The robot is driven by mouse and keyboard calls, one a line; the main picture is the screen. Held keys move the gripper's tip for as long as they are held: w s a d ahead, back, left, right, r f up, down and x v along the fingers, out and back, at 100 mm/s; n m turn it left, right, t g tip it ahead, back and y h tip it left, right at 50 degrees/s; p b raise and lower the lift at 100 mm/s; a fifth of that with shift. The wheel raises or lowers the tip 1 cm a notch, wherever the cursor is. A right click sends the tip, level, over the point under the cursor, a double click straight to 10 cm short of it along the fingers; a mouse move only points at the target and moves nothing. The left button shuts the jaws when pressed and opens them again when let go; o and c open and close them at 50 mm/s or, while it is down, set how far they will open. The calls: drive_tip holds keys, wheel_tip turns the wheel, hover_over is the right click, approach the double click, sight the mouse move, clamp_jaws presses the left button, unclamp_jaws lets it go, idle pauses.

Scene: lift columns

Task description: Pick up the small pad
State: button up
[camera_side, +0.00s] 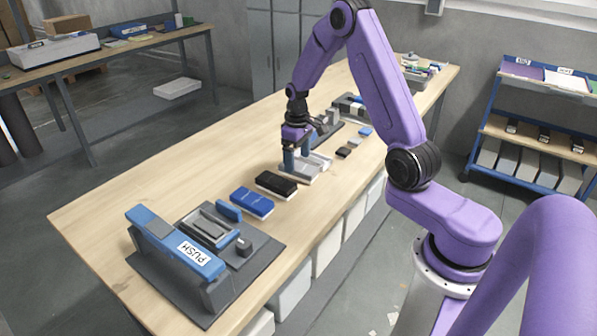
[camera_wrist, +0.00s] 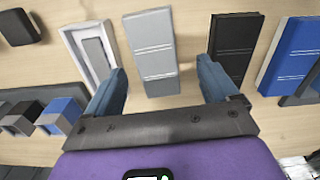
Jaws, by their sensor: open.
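My gripper (camera_side: 297,152) is over the middle of the table, its blue fingers pointing down, open. In the wrist view my gripper (camera_wrist: 160,82) shows its two fingers apart, with a large grey ribbed block (camera_wrist: 150,50) lying across the gap between them. I cannot tell whether a finger touches it. To its left is a white tray (camera_wrist: 74,45) with a small plain grey pad (camera_wrist: 96,58) in it. A small black block (camera_wrist: 18,27) lies at the far left. I cannot tell for sure which of these is the small pad.
A black block (camera_wrist: 234,45) and a blue block (camera_wrist: 290,52) lie right of the grey one. Grey, black and blue square pieces (camera_wrist: 58,115) stand at lower left. The PUSH device (camera_side: 190,253) stands at the table's near end. The table's left side is clear.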

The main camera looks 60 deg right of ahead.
sight(299, 166)
drive_tip(key=f, duration=0.4)
drive_tip(key=shift+d+f, duration=0.1)
drive_tip(key=shift+d, duration=0.15)
drive_tip(key=c, duration=1.1)
